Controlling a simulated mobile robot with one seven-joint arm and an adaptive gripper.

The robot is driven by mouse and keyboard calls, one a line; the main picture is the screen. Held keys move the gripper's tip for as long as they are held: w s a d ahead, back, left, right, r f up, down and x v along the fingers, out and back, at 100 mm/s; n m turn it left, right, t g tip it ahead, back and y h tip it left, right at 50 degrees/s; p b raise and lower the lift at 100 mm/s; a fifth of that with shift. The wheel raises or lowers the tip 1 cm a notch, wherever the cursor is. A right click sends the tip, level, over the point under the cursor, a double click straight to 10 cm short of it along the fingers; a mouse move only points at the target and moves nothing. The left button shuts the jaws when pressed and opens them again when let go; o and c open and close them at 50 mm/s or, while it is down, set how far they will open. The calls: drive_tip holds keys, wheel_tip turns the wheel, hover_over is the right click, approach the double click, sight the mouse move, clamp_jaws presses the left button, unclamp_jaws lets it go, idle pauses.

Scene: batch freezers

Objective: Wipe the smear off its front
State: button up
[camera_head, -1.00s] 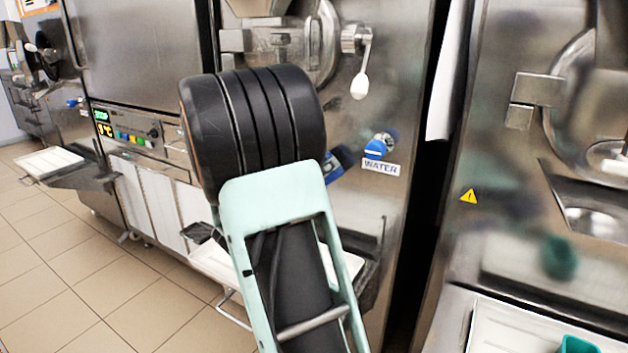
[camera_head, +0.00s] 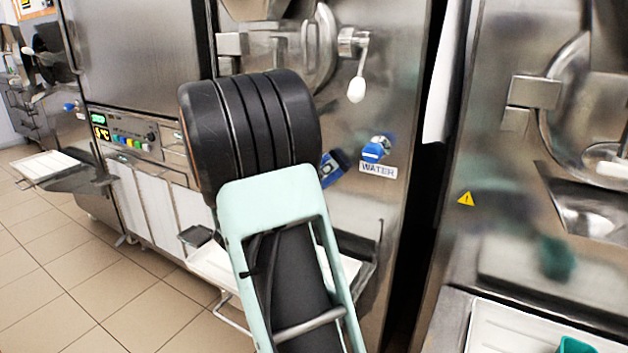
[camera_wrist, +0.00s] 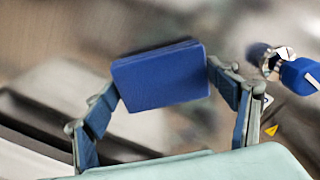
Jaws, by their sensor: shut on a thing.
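My gripper (camera_wrist: 162,82) is shut on a blue block, seemingly a sponge or folded cloth (camera_wrist: 160,70), gripped at its two ends in the wrist view. The block faces a blurred steel surface; I cannot tell whether it touches it. In the head view my black and mint arm hides most of the gripper and the block. The middle freezer's steel front (camera_head: 345,225) shows beside and below my arm.
A blue water valve (camera_head: 376,149) with a WATER label (camera_head: 378,170) sits right of my arm; it also shows in the wrist view (camera_wrist: 300,76). A white-knobbed lever (camera_head: 356,88) hangs above. A right-hand freezer (camera_head: 500,180) stands close by. Tiled floor (camera_head: 80,300) is clear at left.

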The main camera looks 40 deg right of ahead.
sight(330, 181)
drive_tip(key=shift+w+d, duration=0.2)
drive_tip(key=shift+d, duration=0.35)
drive_tip(key=shift+s+d, duration=0.35)
drive_tip(key=shift+s, duration=0.6)
drive_tip(key=shift+s+d, duration=0.3)
drive_tip(key=shift+s, duration=0.6)
drive_tip(key=shift+d, duration=0.15)
drive_tip(key=shift+w, duration=0.1)
drive_tip(key=shift+w+a+r, duration=0.1)
drive_tip(key=shift+w+a, duration=0.1)
drive_tip(key=shift+w, duration=0.4)
drive_tip(key=shift+w+a+r, duration=0.1)
drive_tip(key=shift+w+a, duration=0.15)
drive_tip(key=shift+w, duration=0.4)
drive_tip(key=shift+w+a, duration=0.2)
drive_tip(key=shift+w, duration=0.4)
drive_tip(key=shift+c, duration=0.4)
